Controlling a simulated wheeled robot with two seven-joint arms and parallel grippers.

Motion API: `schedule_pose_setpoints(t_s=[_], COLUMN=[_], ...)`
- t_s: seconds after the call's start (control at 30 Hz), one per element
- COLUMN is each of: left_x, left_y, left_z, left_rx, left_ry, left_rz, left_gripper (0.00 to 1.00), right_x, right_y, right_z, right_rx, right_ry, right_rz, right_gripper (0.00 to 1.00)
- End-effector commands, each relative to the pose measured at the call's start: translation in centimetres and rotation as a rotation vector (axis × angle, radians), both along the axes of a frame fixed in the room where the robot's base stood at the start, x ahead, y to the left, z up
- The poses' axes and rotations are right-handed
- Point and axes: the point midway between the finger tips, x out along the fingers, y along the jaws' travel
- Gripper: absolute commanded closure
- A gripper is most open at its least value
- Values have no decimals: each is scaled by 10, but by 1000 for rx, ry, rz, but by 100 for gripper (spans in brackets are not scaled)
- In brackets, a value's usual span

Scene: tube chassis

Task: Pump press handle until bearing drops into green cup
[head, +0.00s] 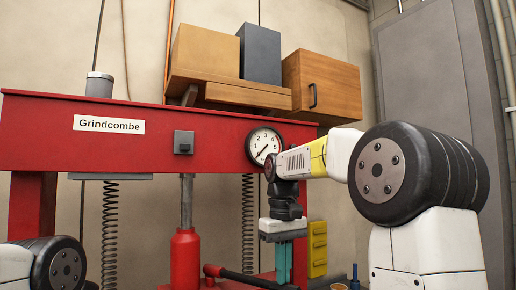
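The red press frame (220,130) spans the left and middle of the head view. A red jack (185,258) stands under its crossbeam. The black press handle (245,276) runs from the jack's base toward the lower right, near the bottom edge. My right gripper (284,264) points down, its teal fingers close together at the handle's outer end. Whether they grip the handle is not clear. No bearing or green cup can be made out. Part of my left arm is at lower left; its gripper is out of view.
A pressure gauge (263,145) is on the crossbeam, its needle toward the lower left. Springs (110,225) hang at both sides of the jack. A shelf (235,94) with boxes and a wooden cabinet (322,84) are above. A yellow block (317,249) stands right of my gripper.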

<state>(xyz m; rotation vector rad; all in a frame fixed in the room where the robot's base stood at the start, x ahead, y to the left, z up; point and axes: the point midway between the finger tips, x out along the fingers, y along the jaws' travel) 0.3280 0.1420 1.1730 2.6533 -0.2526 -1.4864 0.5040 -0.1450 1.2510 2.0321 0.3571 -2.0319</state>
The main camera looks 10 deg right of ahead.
Motion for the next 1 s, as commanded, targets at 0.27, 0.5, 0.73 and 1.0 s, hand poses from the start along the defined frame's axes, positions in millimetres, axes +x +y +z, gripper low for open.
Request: schedule_pose_setpoints(t_s=[0.27, 0.5, 0.73, 1.0], left_x=[0, 0, 0, 0], left_y=[0, 0, 0, 0], left_z=[0, 0, 0, 0], left_rx=[0, 0, 0, 0], left_ry=[0, 0, 0, 0], left_rz=[0, 0, 0, 0], left_gripper=[100, 100, 100, 100], right_x=[-1, 0, -1, 0], right_y=[0, 0, 0, 0], right_z=[-32, -58, -84, -93], right_rx=[0, 0, 0, 0], right_ry=[2, 2, 4, 0], right_rz=[1, 0, 0, 0], right_gripper=[100, 100, 100, 100])
